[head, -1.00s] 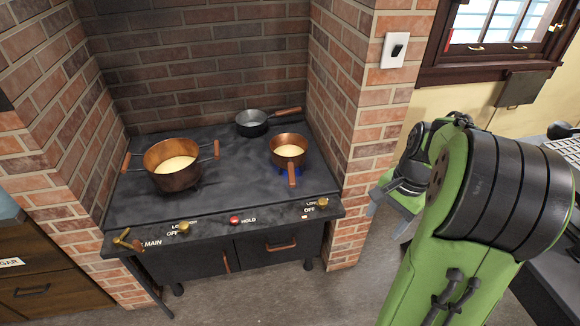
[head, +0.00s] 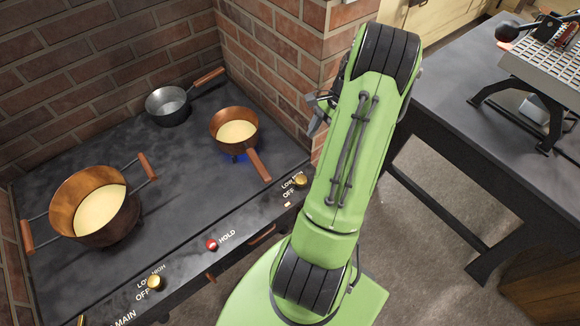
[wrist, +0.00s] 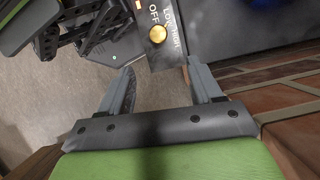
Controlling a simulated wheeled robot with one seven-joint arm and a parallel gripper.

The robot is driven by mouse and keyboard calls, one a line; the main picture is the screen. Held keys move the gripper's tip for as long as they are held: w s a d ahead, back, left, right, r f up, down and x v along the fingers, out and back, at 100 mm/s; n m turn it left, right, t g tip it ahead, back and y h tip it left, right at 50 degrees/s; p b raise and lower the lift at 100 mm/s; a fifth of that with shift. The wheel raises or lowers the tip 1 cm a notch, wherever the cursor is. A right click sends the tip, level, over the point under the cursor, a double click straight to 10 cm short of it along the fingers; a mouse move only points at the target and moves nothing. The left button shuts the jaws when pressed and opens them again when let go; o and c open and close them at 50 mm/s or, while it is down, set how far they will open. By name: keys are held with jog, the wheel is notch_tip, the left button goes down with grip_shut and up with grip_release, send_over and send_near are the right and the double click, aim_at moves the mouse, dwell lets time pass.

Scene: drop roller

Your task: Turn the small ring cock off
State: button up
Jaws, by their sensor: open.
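The small ring cock is a round brass knob (head: 300,180) at the right end of the stove's front panel, beside the words OFF, LOW and HIGH. Which mark it points to is too small to tell. A blue flame (head: 240,157) burns under the small copper pan (head: 236,131) behind it. My gripper (head: 316,116) is at the stove's right front corner, partly hidden by my arm. In the wrist view my gripper (wrist: 160,70) is open and empty. The brass knob (wrist: 158,34) shows just beyond and between the fingertips, apart from them.
A brick wall (head: 275,62) rises close to the right of the stove. A large copper pot (head: 85,205) and a grey pan (head: 167,106) stand on the stove. The panel also carries another brass knob (head: 155,282) and a red HOLD button (head: 211,245). A dark table (head: 460,100) stands right.

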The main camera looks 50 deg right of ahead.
aim_at(301, 179)
jog(key=b+x, duration=0.2)
jog(key=x, duration=0.5)
jog(key=b+x, duration=0.2)
jog(key=x, duration=0.6)
jog(key=shift+s+f, duration=0.2)
jog(key=c, duration=1)
jog(key=shift+c, duration=0.2)
jog(key=shift+r+n, duration=0.1)
jog(key=shift+n, duration=0.2)
jog(key=n+g, duration=0.1)
jog(key=n, duration=0.1)
jog(key=n+p, duration=0.1)
jog(key=n, duration=0.1)
jog(key=shift+w+g, duration=0.2)
jog(key=shift+g, duration=0.2)
jog(key=shift+w+n+g+h, duration=0.15)
jog(key=shift+n+g, duration=0.35)
jog(key=shift+n, duration=0.85)
jog(key=shift+s+n+g+h, duration=0.15)
jog(key=shift+n+g, duration=0.35)
jog(key=shift+n, duration=0.85)
jog(key=shift+w, duration=0.1)
